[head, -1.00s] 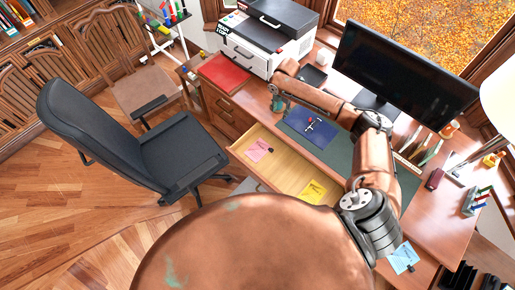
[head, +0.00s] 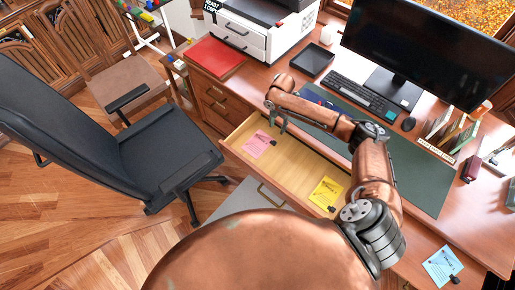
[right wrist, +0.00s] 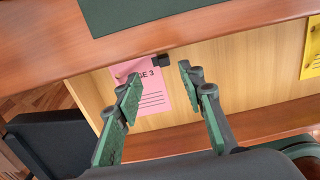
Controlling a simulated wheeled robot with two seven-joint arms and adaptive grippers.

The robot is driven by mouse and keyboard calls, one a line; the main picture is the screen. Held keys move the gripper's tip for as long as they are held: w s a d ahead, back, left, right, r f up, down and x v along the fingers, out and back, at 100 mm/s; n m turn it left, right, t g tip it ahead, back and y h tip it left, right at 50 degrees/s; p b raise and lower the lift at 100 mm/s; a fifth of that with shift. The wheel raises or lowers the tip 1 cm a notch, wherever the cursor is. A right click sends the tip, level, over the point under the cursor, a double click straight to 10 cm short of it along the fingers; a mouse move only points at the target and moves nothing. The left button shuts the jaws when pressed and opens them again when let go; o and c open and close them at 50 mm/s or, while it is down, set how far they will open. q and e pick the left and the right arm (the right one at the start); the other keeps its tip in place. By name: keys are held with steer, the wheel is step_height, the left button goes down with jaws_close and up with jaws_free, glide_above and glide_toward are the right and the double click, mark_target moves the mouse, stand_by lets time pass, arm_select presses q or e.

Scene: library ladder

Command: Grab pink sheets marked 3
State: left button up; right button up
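A pink sheet (head: 257,143) with a small black clip lies in the left part of the open desk drawer (head: 292,166). In the right wrist view the pink sheet (right wrist: 152,98) shows print ending in "GE 3" and lines below. My right gripper (head: 278,122) hangs near the drawer's back edge, just beyond and to the right of the sheet. In the right wrist view its fingers (right wrist: 158,80) are spread apart, with the sheet showing between them and nothing held. The left finger hides part of the sheet. My left gripper is not in view.
A yellow sheet (head: 325,194) with a clip lies in the drawer's right part. A blue sheet (head: 442,266) lies at the lower right. A keyboard (head: 358,97), black tray (head: 312,59), red folder (head: 215,57) and monitor (head: 425,48) are on the desk. An office chair (head: 165,150) stands left of the drawer.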

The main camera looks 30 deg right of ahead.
mark_target(275, 141)
steer(key=f+b, duration=0.1)
steer(key=f, duration=0.2)
steer(key=f+b, duration=0.1)
steer(key=f, duration=0.3)
steer(key=f+b, duration=0.1)
steer(key=f, duration=0.3)
steer(key=shift+s+a+f, duration=0.2)
steer(key=shift+s+a, duration=0.05)
steer(key=shift+a, duration=0.1)
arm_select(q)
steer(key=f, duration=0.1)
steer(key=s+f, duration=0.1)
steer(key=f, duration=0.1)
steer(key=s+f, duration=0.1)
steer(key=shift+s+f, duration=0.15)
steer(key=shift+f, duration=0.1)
arm_select(e)
steer(key=shift+r, duration=0.1)
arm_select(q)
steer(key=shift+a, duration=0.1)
arm_select(e)
jaws_close()
